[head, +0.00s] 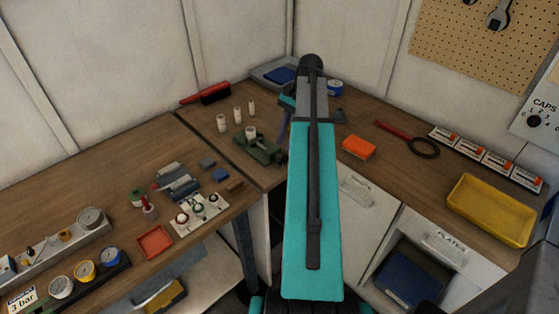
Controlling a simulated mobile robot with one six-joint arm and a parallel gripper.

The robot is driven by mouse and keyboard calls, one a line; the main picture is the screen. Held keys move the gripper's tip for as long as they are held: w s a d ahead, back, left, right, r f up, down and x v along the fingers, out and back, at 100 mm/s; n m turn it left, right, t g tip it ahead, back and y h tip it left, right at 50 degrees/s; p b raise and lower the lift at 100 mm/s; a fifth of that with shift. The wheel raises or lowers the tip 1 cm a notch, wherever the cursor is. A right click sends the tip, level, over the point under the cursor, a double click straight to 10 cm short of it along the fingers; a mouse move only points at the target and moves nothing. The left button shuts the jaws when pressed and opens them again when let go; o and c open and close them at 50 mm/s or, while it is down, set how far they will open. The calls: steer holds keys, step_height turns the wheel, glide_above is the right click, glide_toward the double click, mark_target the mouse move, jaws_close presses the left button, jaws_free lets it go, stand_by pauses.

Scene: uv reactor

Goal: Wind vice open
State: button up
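A dark green vice (263,150) sits near the front edge of the bench at the inner corner, left of my arm. A small pale cylinder (251,132) shows at the top of its left part; I cannot tell whether the jaws grip it. The vice's right end lies close to my arm, and I cannot make out its handle. My teal arm reaches forward over the middle of the view. A bit of my wrist shows just left of the arm, above and behind the vice's right end. My gripper's fingers are not clear, mostly hidden behind the arm.
Pale cylinders (238,114) stand behind the vice. A red-handled tool (205,94) lies at the back. Grey blocks (178,183) and a white holder (201,215) are left.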

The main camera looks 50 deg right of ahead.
mark_target(281, 156)
steer(key=p+x, duration=0.1)
steer(key=x, duration=0.2)
steer(key=shift+s, duration=0.1)
steer(key=shift+p+x, duration=0.3)
steer(key=shift+x, duration=1.3)
steer(key=c, duration=0.6)
steer(key=shift+a, duration=0.3)
jaws_close()
steer(key=shift+d, duration=0.25)
steer(key=shift+a+h, duration=0.1)
steer(key=shift+h, duration=0.3)
